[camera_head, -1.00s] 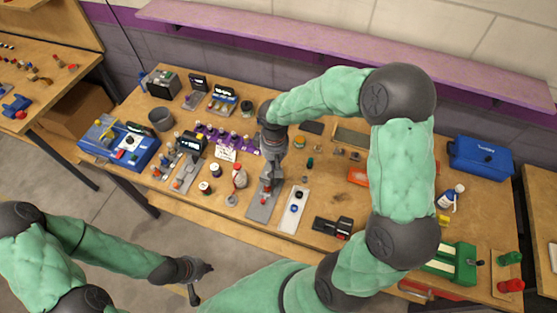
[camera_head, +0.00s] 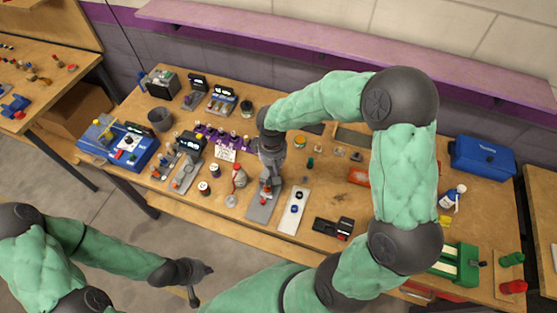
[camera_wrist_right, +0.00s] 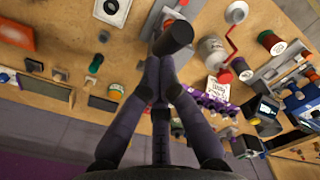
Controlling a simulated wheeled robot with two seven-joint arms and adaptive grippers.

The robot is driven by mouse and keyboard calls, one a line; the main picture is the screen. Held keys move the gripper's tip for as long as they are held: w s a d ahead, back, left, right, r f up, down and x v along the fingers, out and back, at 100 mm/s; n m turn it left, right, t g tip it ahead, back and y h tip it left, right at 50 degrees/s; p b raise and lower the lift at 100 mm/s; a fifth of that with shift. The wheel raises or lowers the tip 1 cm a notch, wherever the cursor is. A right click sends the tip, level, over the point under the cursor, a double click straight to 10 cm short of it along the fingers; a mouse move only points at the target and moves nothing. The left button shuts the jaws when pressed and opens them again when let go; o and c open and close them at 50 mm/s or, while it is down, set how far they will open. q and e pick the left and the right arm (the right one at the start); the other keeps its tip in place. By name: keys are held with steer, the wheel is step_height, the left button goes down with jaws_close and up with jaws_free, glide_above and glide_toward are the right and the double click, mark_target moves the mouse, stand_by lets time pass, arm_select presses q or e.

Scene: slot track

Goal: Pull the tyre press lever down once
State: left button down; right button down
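The tyre press is a grey device with a flat base (camera_head: 262,206) at the front middle of the bench, in the head view. My right gripper (camera_head: 268,178) is above it and hides much of its upper part. In the right wrist view a dark cylindrical handle (camera_wrist_right: 173,38), apparently the lever's, lies right at the tips of my right gripper (camera_wrist_right: 159,66). The fingers are drawn together, with the handle at their tips rather than clearly between them; I cannot tell if they touch. My left gripper (camera_head: 196,282) is open and empty, off the bench's front edge.
A black device (camera_head: 334,228) is to the right, and a purple rack (camera_head: 222,138) is behind. Free bench top lies between them.

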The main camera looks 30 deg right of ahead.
steer(key=shift+s+a+f, duration=0.3)
steer(key=shift+a+f, duration=0.05)
stand_by(0.4)
steer(key=w+d+r+p, duration=0.3)
steer(key=d+r, duration=0.1)
steer(key=r, duration=0.1)
steer(key=shift+w, duration=0.15)
stand_by(1.2)
steer(key=shift+r+p, duration=0.2)
steer(key=shift+p, duration=0.15)
step_height(320, 180, up, 8)
steer(key=w+d+p, duration=0.2)
steer(key=p, duration=0.3)
stand_by(1.0)
steer(key=shift+d+f, duration=0.1)
steer(key=shift+f, duration=0.05)
